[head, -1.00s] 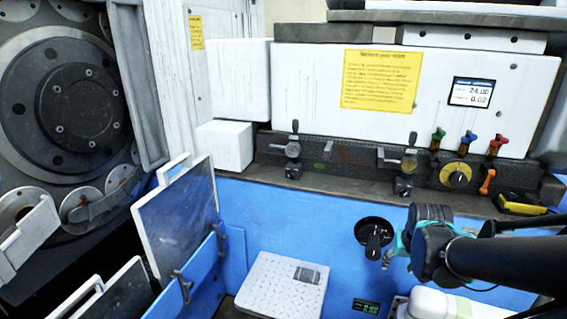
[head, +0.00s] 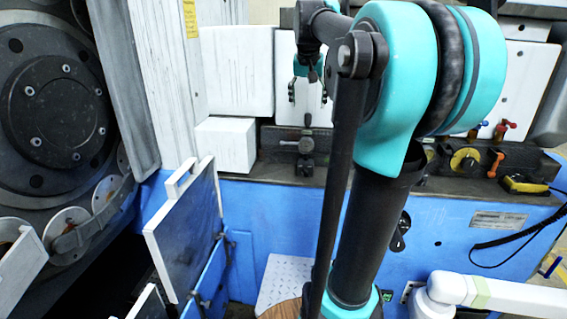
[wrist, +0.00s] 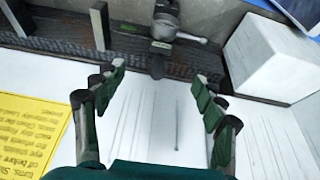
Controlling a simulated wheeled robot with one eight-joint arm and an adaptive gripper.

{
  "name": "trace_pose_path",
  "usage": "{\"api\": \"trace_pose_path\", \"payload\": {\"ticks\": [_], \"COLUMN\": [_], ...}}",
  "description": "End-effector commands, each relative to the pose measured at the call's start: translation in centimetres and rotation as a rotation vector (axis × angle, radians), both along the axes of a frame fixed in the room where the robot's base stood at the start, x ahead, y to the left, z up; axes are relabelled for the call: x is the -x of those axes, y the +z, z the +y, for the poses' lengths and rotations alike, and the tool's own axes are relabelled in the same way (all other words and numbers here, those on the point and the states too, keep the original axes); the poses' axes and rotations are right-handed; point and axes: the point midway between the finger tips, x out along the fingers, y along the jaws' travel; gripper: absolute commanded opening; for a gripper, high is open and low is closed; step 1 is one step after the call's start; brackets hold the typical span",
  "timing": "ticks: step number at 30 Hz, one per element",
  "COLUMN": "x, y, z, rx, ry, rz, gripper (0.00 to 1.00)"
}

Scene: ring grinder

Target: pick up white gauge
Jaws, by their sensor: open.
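I cannot clearly make out a white gauge. The likeliest thing is a small grey metal fixture with a round head and side lever (head: 305,146) on the dark ledge. It also shows at the top of the wrist view (wrist: 164,36), just beyond my fingertips, with a small green label on it. My gripper (head: 307,94) hangs above this fixture, in front of the white machine panel. In the wrist view my gripper (wrist: 160,76) is open, with nothing between its fingers. The fixture is apart from both fingertips.
A white block (head: 225,145) stands left of the fixture; it also shows in the wrist view (wrist: 266,54). A yellow notice (wrist: 32,130) is on the panel. The ledge's right part is partly hidden by my arm. A grinding wheel (head: 62,98) is at left.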

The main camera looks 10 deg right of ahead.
Motion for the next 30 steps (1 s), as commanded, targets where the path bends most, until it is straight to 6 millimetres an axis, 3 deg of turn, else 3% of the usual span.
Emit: {"api": "trace_pose_path", "payload": {"ticks": [18,26,30], "x": [-3.8,-4.4,-5.1], "y": [-9.8,-11.4,-13.1], "z": [-1.6,-1.9,-2.1], "rx": [0.000,0.000,0.000], "ry": [-0.001,-0.001,-0.001], "rz": [0.000,0.000,0.000], "gripper": [0.71,0.71,0.71]}}
